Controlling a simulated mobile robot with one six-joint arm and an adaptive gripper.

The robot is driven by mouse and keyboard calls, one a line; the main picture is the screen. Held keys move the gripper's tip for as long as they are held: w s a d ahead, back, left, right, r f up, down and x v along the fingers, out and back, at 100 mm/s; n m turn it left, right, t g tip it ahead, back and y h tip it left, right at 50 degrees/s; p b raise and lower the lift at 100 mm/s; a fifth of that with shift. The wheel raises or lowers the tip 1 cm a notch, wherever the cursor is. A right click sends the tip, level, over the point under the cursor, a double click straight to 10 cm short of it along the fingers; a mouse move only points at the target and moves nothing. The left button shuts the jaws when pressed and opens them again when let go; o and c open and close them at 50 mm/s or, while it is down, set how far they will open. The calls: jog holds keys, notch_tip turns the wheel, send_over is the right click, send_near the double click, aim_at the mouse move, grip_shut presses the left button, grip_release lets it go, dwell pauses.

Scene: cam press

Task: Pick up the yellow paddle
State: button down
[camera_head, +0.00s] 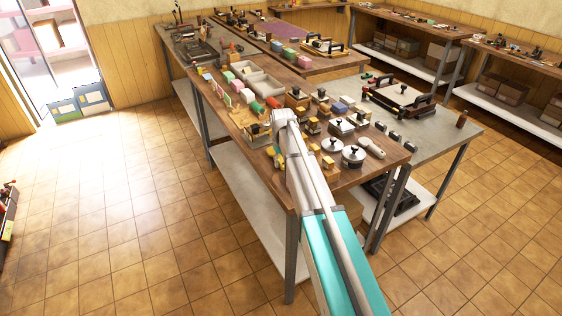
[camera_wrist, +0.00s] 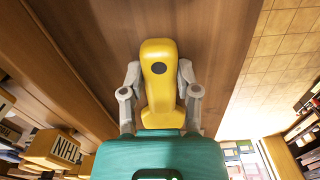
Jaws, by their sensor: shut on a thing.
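The yellow paddle (camera_wrist: 159,85) fills the middle of the wrist view. It is a long yellow piece with a rounded, wider end and a dark round spot. My gripper (camera_wrist: 159,92) has its two grey fingers on either side of the paddle and is shut on it. The paddle's lower end is hidden behind my teal gripper body. Brown wood of the table lies behind the paddle; I cannot tell whether it touches the wood.
A block marked THIN (camera_wrist: 60,150) shows at the left of the wrist view. In the head view, round grey weights (camera_head: 353,155), a grey tray (camera_head: 262,85) and several small blocks crowd the wooden table (camera_head: 390,155). Tiled floor (camera_head: 130,220) is clear at the left.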

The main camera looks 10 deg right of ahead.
jog(key=shift+r+p, duration=1.3)
jog(key=shift+r, duration=0.1)
jog(key=s+a+r+p, duration=0.3)
jog(key=s+r+p, duration=0.7)
jog(key=s, duration=0.3)
jog(key=shift+s, duration=0.3)
jog(key=shift+a, duration=0.1)
jog(key=shift+a, duration=0.1)
